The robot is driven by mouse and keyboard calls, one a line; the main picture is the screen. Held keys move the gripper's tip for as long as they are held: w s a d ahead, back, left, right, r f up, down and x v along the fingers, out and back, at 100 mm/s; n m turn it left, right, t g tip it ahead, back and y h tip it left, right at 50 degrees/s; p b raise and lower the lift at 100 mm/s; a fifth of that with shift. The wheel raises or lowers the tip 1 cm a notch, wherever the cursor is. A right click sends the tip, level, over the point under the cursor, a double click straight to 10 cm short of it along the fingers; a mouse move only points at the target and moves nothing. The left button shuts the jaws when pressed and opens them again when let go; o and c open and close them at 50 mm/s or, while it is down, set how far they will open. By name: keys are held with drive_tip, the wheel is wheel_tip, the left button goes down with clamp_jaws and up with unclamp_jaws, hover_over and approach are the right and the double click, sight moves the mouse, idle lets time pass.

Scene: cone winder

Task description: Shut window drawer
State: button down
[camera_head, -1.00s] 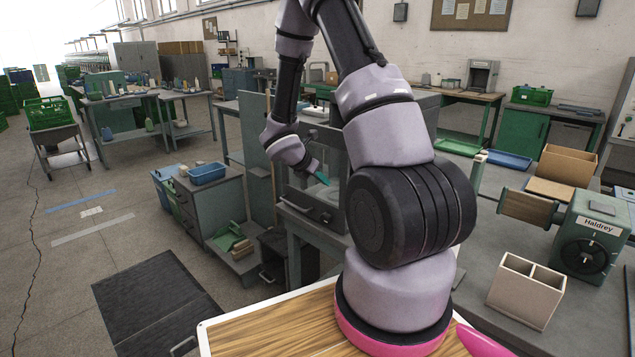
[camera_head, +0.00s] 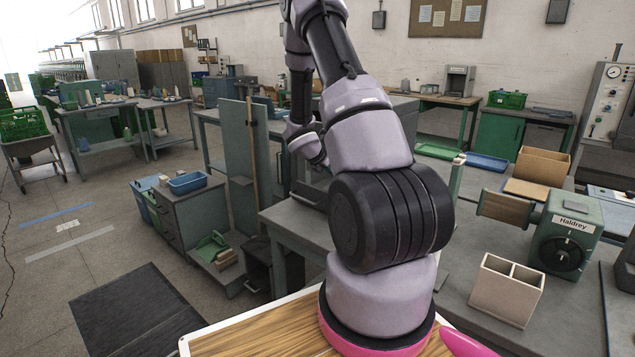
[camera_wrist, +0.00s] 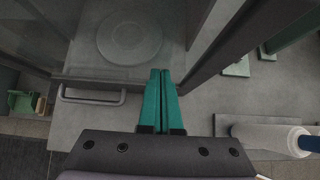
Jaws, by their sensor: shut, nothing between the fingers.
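The window drawer shows in the wrist view as a grey front edge with a pale bar handle (camera_wrist: 90,97). Behind it is a clear pane with a round plate (camera_wrist: 130,37) seen through or under it. My gripper (camera_wrist: 160,74) has teal fingers closed together and empty. Its tips overlap the front edge in the picture, to the right of the handle; I cannot tell whether they touch it. In the head view a dark part of the unit (camera_head: 311,196) shows beside my arm. My arm hides the gripper and most of the unit there.
A dark upright post (camera_wrist: 228,42) stands right of my fingers in the wrist view. A white cone or spool (camera_wrist: 268,138) lies at lower right. In the head view a grey bench (camera_head: 290,222) holds the unit, and a tall panel (camera_head: 240,150) stands to its left.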

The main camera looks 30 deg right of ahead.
drive_tip(key=w+d, duration=0.4)
drive_tip(key=d, duration=0.8)
drive_tip(key=shift+w, duration=0.15)
